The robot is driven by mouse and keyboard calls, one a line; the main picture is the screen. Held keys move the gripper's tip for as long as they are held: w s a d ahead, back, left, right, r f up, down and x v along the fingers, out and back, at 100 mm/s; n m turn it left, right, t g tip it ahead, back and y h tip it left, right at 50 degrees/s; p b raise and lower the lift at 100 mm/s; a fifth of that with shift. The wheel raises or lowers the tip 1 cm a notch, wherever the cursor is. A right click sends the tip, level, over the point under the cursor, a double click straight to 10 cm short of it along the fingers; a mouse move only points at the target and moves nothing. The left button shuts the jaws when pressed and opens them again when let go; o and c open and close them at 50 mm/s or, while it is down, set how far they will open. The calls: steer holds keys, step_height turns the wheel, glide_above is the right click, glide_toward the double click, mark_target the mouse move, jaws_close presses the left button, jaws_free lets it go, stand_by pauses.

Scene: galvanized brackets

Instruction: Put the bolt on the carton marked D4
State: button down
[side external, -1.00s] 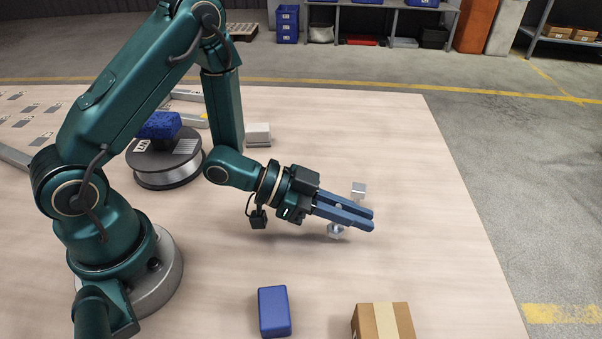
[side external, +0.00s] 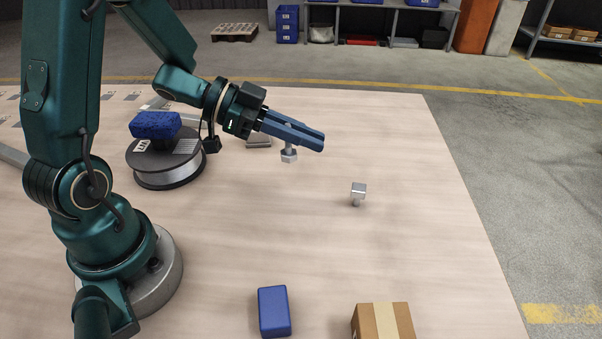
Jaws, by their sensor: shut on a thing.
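My gripper (side external: 310,137) is shut on a silver bolt (side external: 289,156), whose faceted head hangs below the blue jaws. The bolt is held in the air above the middle of the table, clear of the surface. A brown carton (side external: 367,325) with a pale tape strip stands at the front edge of the picture, below and to the right of my gripper. Its lower part is cut off and no D4 marking is readable.
A second small silver piece (side external: 358,189) with a blocky top stands on the table (side external: 430,250). A blue block (side external: 274,311) lies left of the carton. A spool (side external: 150,168) bears a blue sponge-like block (side external: 155,125). A grey piece (side external: 259,142) is partly hidden behind my gripper.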

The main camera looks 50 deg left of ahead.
steer(key=d+r+m+g+h, duration=0.2)
steer(key=d+r+m+g, duration=0.15)
steer(key=d, duration=0.25)
steer(key=m+g+h, duration=0.1)
steer(key=m+g, duration=0.3)
glide_above(407, 329)
steer(key=f, duration=0.3)
steer(key=shift+w+a+f, duration=0.15)
steer(key=shift+a+f, duration=0.15)
steer(key=shift+a, duration=0.05)
steer(key=shift+d+f+n, duration=0.25)
steer(key=shift+d+f, duration=0.1)
steer(key=shift+f, duration=1.85)
steer(key=shift+f, duration=0.15)
steer(key=c, duration=0.9)
jaws_free()
